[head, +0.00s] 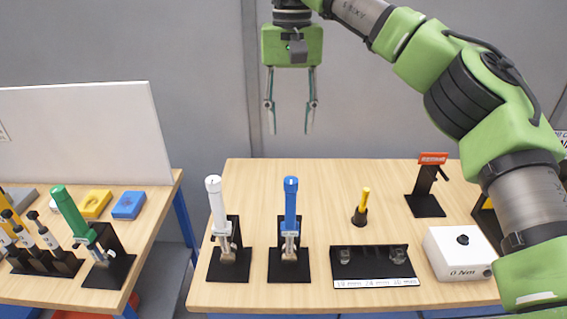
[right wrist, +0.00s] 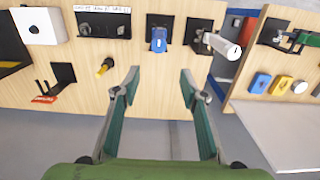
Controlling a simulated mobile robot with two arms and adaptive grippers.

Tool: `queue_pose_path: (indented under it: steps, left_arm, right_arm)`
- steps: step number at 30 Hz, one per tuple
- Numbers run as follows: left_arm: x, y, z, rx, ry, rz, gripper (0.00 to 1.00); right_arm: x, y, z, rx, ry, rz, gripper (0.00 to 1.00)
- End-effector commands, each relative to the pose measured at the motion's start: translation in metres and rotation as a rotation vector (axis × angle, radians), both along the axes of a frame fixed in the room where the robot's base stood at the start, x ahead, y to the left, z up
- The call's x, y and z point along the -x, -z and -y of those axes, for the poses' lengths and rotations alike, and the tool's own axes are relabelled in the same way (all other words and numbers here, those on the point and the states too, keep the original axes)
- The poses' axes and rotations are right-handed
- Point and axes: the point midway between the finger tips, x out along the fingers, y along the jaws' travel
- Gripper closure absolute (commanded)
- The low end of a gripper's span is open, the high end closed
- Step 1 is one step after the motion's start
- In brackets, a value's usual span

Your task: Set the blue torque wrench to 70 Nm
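The blue torque wrench (head: 291,205) stands upright in a black holder on the wooden table, between a white wrench and a black tray. In the right wrist view the blue wrench (right wrist: 158,42) shows end-on, beyond the fingers. My right gripper (head: 290,131) hangs above and behind the table's far edge, fingers pointing down, open and empty. In the right wrist view its fingers (right wrist: 160,82) are spread apart with nothing between them. The setting on the blue wrench is too small to read. My left gripper is in neither view.
A white wrench (head: 217,212) stands left of the blue one. A labelled black tray (head: 373,269), a yellow-handled tool (head: 363,203), a white box (head: 460,253) and a red-topped stand (head: 428,187) are to the right. A side table (head: 148,222) holds a green wrench (head: 70,212).

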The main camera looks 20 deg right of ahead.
Motion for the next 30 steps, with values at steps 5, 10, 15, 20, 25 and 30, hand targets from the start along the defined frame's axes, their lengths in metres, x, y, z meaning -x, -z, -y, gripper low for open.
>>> queue_pose_path:
  steps: [5,10,15,20,25,30]
  left_arm:
    - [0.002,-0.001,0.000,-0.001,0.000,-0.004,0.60]
    - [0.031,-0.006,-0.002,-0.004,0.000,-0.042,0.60]
    - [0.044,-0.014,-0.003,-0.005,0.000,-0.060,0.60]
    - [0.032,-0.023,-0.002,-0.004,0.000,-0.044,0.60]
    - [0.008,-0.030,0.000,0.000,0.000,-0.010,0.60]
    - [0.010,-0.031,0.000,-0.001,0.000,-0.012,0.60]
  right_arm:
    - [0.000,0.016,0.002,0.003,-0.001,-0.002,0.61]
    - [0.001,0.048,0.001,0.002,-0.001,-0.004,0.61]
    - [0.002,0.084,0.001,0.002,-0.001,-0.005,0.61]
    - [0.002,0.112,0.001,0.000,0.000,-0.002,0.61]
    - [0.002,0.130,0.001,0.001,0.001,0.000,0.61]
    - [0.002,0.137,0.000,0.000,0.000,0.001,0.61]
